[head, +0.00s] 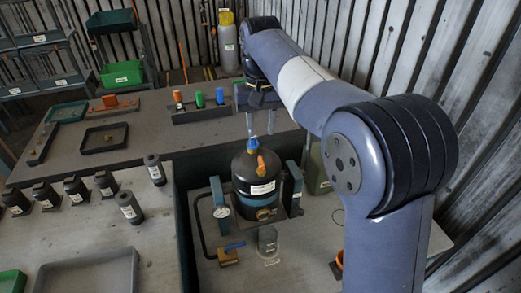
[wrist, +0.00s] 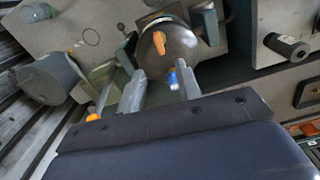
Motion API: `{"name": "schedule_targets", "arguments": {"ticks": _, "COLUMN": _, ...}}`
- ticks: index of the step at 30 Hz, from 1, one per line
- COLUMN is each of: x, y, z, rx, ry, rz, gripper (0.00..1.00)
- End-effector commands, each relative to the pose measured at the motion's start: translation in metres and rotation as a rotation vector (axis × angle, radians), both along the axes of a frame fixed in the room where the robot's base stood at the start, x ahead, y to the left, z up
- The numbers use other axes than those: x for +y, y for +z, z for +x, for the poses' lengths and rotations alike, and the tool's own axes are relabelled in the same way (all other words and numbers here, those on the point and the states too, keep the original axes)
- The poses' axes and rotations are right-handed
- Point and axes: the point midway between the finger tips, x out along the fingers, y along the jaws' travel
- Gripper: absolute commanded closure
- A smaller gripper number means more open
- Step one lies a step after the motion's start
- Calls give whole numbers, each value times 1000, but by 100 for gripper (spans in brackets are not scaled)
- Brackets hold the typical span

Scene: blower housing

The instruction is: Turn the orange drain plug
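A black round housing (head: 258,185) with a white label stands on the grey bench. An orange handle-like part (head: 261,166) and a blue part (head: 253,144) sit on its top; I cannot tell whether the orange part is the drain plug. They also show in the wrist view, the orange part (wrist: 159,43) and the blue part (wrist: 173,81). Another orange piece (head: 339,259) is partly hidden behind my arm. My gripper (head: 260,130) is above the housing, pointing down, its fingers apart. In the wrist view my gripper (wrist: 160,76) has the blue part between its fingers, nearer the right one.
A teal bracket with a gauge (head: 222,212) stands left of the housing. Several black cylinders stand on the left bench. A rack with orange, green and blue pieces (head: 199,113) is behind.

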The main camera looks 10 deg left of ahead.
Motion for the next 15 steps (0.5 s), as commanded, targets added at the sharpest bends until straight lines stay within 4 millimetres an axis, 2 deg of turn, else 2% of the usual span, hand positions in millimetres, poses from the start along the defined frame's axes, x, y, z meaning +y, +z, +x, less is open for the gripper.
{"name": "schedule_targets", "arguments": {"ticks": 9, "x": -1, "y": -57, "z": -1, "rx": 4, "ry": -1, "rz": -1, "gripper": 67}}
{"name": "schedule_targets", "arguments": {"ticks": 15, "x": -1, "y": -87, "z": -1, "rx": 2, "ry": -1, "rz": -1, "gripper": 67}}
